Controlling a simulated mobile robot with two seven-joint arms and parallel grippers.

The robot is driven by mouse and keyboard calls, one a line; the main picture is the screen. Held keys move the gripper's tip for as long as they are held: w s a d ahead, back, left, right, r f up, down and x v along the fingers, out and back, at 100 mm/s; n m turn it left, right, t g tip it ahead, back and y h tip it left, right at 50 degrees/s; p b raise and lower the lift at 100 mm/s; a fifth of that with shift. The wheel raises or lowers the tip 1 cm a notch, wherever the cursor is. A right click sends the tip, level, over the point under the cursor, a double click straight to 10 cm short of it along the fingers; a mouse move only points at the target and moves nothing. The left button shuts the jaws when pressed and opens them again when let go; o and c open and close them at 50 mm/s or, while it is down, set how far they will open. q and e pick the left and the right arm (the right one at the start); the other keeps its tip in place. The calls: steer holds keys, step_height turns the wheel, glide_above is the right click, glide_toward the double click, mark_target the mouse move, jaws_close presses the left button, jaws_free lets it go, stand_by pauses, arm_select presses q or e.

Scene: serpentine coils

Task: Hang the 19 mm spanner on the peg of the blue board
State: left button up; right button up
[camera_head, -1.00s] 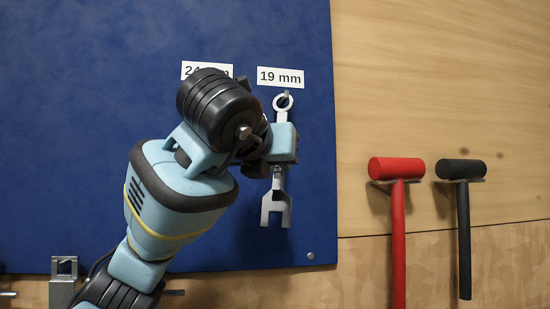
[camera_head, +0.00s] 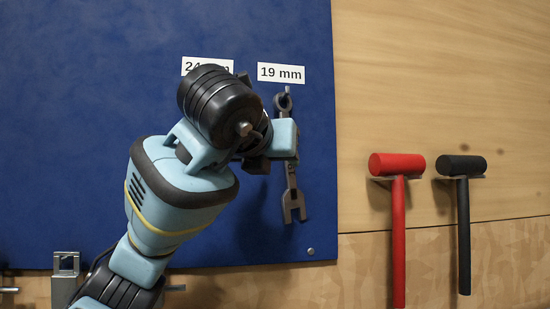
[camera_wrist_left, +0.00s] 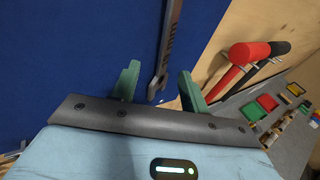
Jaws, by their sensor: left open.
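The 19 mm spanner (camera_head: 292,200) hangs ring end up, jaw down, in front of the blue board (camera_head: 90,120), under the "19 mm" label (camera_head: 281,73). Its ring (camera_head: 283,103) is at the peg (camera_head: 287,90) and looks hung on it; the exact contact is too small to tell. The spanner leans slightly, its jaw to the right. My left gripper (camera_head: 285,140) is beside the shaft and hides part of it. In the left wrist view, the gripper (camera_wrist_left: 158,82) is open, with the spanner (camera_wrist_left: 165,50) between its spread fingers, with gaps. My right gripper is not in view.
A red mallet (camera_head: 398,230) and a black mallet (camera_head: 463,230) hang on the wooden wall to the right. Another label (camera_head: 195,66) is partly hidden by my arm. Coloured bins (camera_wrist_left: 265,103) show at right in the wrist view.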

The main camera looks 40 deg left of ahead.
arm_select(q)
steer(key=p+v, duration=0.2)
steer(key=v, duration=0.5)
steer(key=shift+s, duration=0.4)
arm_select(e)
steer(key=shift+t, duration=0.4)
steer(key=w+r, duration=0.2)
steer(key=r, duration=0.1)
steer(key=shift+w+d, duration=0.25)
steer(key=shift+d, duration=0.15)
